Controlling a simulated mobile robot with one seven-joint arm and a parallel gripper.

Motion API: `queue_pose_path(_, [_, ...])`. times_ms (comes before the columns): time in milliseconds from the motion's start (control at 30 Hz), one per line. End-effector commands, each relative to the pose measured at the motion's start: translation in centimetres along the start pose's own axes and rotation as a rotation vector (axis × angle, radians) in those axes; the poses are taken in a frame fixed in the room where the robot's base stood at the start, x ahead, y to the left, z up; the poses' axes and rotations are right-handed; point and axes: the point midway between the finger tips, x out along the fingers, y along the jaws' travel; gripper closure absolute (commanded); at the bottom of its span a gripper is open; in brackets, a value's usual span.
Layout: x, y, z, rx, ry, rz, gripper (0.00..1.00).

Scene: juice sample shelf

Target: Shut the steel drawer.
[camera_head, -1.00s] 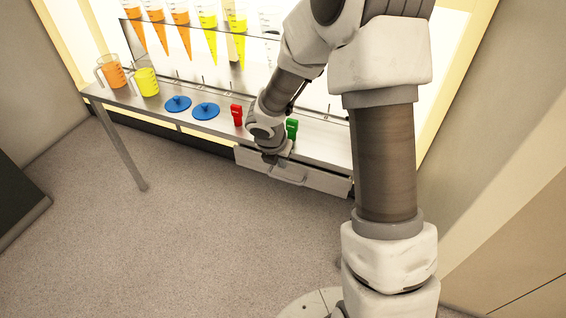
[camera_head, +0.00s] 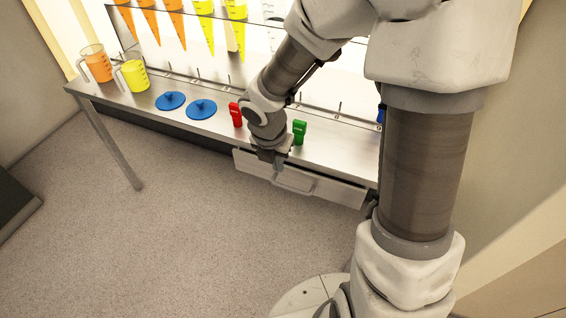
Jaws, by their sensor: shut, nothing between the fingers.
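The steel drawer (camera_head: 335,193) is under the front edge of the steel table, with a bar handle (camera_head: 293,184) on its front. My gripper (camera_head: 272,163) points down at the upper left part of the drawer front, just left of the handle. It is shut and holds nothing. Its fingertips are small in the picture, and I cannot tell whether they touch the drawer.
On the table (camera_head: 228,130) stand a red clip-like object (camera_head: 235,114) and a green one (camera_head: 299,131), either side of my wrist. Two blue lids (camera_head: 201,109), an orange jug (camera_head: 97,65) and a yellow jug (camera_head: 133,76) are further left. The floor in front is clear.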

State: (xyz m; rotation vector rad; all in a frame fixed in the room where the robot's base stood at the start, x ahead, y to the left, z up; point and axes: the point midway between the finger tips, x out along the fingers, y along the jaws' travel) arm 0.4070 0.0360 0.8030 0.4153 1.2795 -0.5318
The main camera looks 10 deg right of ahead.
Motion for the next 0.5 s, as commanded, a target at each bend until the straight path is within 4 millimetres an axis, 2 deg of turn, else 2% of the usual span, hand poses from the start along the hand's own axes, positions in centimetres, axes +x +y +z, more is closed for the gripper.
queue_pose_path(500, [9.4, 0.0, -0.2, 0.001, 0.002, -0.001, 1.0])
